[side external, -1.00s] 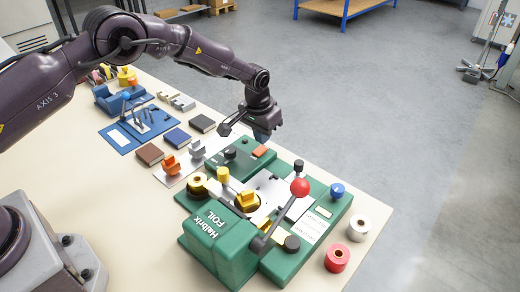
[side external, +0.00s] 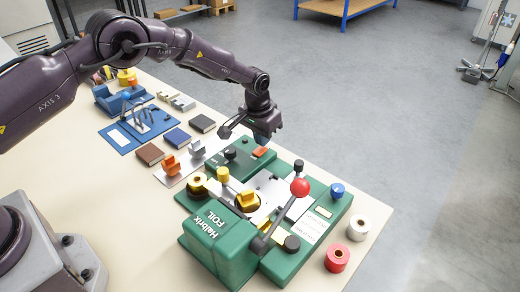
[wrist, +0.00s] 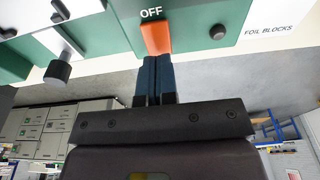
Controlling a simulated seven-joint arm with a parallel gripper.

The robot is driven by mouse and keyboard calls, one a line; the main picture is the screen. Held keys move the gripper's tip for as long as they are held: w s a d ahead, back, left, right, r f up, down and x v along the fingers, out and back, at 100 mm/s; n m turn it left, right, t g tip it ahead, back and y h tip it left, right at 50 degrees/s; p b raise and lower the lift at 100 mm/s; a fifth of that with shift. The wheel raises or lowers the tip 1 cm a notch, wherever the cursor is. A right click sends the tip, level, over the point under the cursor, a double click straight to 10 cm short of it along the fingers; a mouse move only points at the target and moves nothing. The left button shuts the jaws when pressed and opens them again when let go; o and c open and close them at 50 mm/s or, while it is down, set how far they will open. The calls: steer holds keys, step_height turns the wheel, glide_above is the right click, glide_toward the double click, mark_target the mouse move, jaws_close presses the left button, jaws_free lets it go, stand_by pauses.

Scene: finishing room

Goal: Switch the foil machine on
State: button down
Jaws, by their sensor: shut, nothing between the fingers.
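The green foil machine (side external: 215,262), marked "Halbrix FOIL", stands at the table's near right end. Its orange switch (side external: 261,152) is on a low green section at the back. In the wrist view the orange switch (wrist: 155,38) sits beside the word "OFF". My gripper (side external: 262,141) is over that section with its fingers pointing down, right by the switch. In the wrist view its two blue fingers (wrist: 155,62) are pressed together and empty, with their tips at the switch's edge. I cannot tell whether they touch it.
A black knob (wrist: 57,73) is left of the switch in the wrist view. Foil rolls, one red (side external: 338,258), stand at right. Books, including a brown one (side external: 150,154), and a blue board (side external: 115,139) lie left.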

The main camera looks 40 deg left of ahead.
steer(key=shift+f, duration=0.8)
steer(key=shift+r, duration=0.1)
steer(key=shift+r, duration=3.45)
